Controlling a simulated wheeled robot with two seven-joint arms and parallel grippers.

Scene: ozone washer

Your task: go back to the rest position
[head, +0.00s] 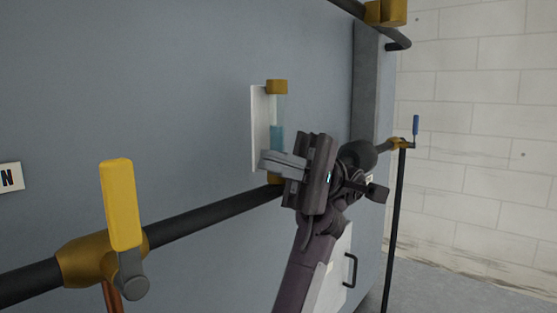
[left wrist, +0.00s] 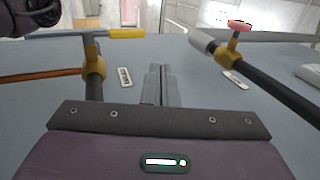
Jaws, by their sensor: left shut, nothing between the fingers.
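My left gripper (head: 266,160) is in front of the grey-blue machine panel in the head view. Its grey fingers point left and are shut together, with nothing between them. They overlap the lower part of a sight glass (head: 277,115) with brass ends, blue liquid and a white backing plate; I cannot tell if they touch it. In the left wrist view the shut fingers (left wrist: 161,85) stand in the middle, apart from the pipes on both sides. My right gripper is not seen.
A yellow-handled valve (head: 121,205) sits on a black pipe at lower left. A blue-handled valve (head: 415,126) stands at right, near a white block wall (head: 475,130). The left wrist view also shows a red-handled valve (left wrist: 240,25). The panel's upper left is clear.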

